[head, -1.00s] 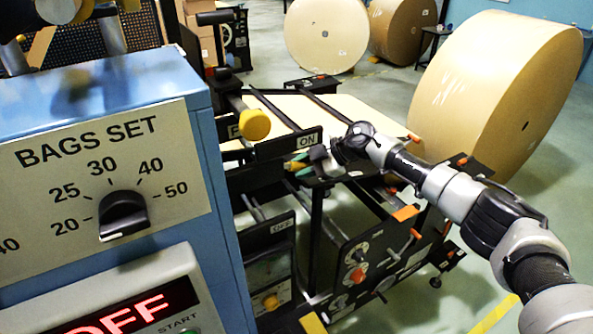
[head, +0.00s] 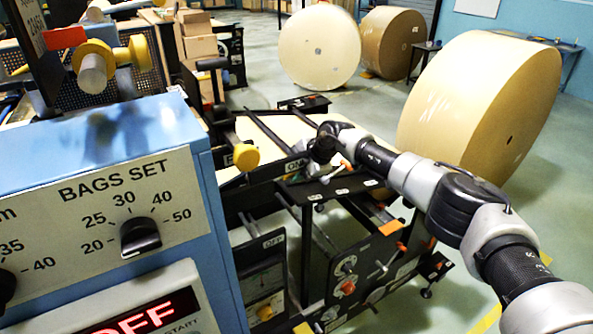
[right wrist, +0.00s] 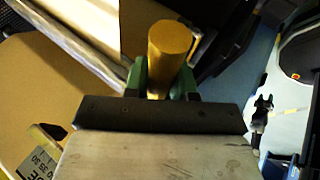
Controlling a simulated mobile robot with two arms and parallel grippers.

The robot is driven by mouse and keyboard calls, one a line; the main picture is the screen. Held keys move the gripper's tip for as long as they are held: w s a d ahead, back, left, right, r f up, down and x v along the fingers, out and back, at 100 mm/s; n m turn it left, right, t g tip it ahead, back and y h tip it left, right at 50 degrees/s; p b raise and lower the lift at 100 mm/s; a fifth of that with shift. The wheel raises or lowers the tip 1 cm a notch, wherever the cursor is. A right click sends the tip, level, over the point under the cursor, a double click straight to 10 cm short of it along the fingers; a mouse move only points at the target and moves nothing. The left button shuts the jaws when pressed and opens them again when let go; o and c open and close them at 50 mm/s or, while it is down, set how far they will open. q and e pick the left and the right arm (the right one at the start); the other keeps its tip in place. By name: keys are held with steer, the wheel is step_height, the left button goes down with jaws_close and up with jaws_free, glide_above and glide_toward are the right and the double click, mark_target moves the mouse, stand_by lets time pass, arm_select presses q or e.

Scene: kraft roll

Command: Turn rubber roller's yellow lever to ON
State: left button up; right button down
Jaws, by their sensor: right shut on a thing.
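My right gripper (right wrist: 163,82) is shut on a yellow cylindrical lever (right wrist: 170,45), with a green finger on each side of it in the right wrist view. In the head view my right gripper (head: 301,148) is beside the small ON label (head: 294,165) on a dark bar. Its fingers and the held lever are hard to make out there. Another yellow knob (head: 246,157) stands to the left, by a partly hidden label. I cannot tell how far the held lever is turned. My left gripper is not in view.
A blue cabinet with a BAGS SET panel (head: 118,212) fills the left front. The black machine frame (head: 350,275) lies below my right arm. A large kraft roll (head: 480,100) stands at the right.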

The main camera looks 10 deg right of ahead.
steer(key=shift+w+r, duration=0.1)
steer(key=shift+r, duration=0.1)
steer(key=c, duration=1.2)
jaws_free()
steer(key=b+v, duration=0.3)
steer(key=v, duration=0.7)
steer(key=shift+s+d+r+b, duration=0.1)
steer(key=shift+s+r+b, duration=0.1)
steer(key=shift+r+b, duration=0.15)
steer(key=shift+f, duration=0.1)
